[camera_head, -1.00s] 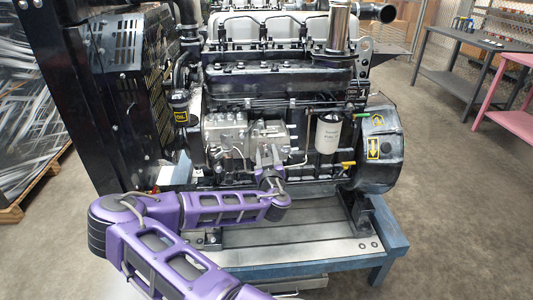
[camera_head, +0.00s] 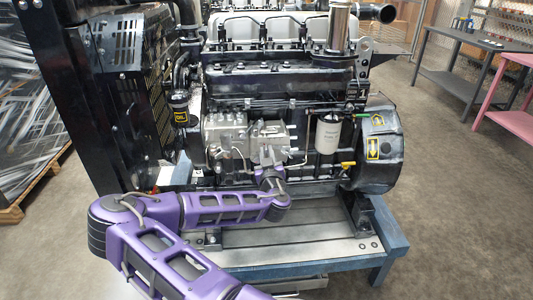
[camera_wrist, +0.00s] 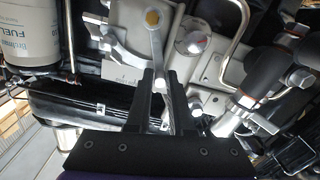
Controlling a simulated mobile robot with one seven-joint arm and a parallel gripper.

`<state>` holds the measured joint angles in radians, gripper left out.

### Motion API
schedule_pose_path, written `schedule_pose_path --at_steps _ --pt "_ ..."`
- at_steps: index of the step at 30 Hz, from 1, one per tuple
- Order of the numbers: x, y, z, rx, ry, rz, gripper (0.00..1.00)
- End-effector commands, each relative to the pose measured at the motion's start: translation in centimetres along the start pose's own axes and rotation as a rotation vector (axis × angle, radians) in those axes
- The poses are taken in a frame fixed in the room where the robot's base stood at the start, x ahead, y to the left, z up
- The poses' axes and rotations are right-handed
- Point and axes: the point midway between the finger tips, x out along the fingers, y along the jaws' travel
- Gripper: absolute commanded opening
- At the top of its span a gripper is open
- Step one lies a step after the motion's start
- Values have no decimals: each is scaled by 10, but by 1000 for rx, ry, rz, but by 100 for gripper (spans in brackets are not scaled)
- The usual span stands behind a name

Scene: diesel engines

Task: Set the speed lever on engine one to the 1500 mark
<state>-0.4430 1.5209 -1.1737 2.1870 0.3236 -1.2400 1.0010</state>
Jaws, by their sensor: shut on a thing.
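The engine (camera_head: 285,80) fills the middle of the head view, with a grey pump housing (camera_head: 228,135) on its near side. My gripper (camera_head: 268,158) is at the lower right of that housing. In the wrist view the speed lever (camera_wrist: 155,45) is a narrow metal bar running down from a brass-coloured pivot bolt (camera_wrist: 152,18). My gripper (camera_wrist: 162,80) has its two dark fingers on either side of the lever's lower part and is shut on it. A pale plate (camera_wrist: 118,72) lies left of the lever; any marks on it are too small to read.
A white fuel filter (camera_head: 327,134) stands right of my gripper, and it shows at upper left in the wrist view (camera_wrist: 30,35). Metal pipes and fittings (camera_wrist: 270,75) crowd the right of the lever. A blue stand (camera_head: 388,240) carries the engine.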

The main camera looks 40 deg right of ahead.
Motion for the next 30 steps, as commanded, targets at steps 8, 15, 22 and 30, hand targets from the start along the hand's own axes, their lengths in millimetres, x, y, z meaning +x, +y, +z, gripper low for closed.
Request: schedule_pose_path --at_steps 8,15,22,30 --pt "0 -2 1 2 -1 -5 0" --pt "0 -2 1 3 -2 -6 0" --pt "0 -3 2 3 -2 -7 0" --pt "0 4 2 59 -10 -1 0"
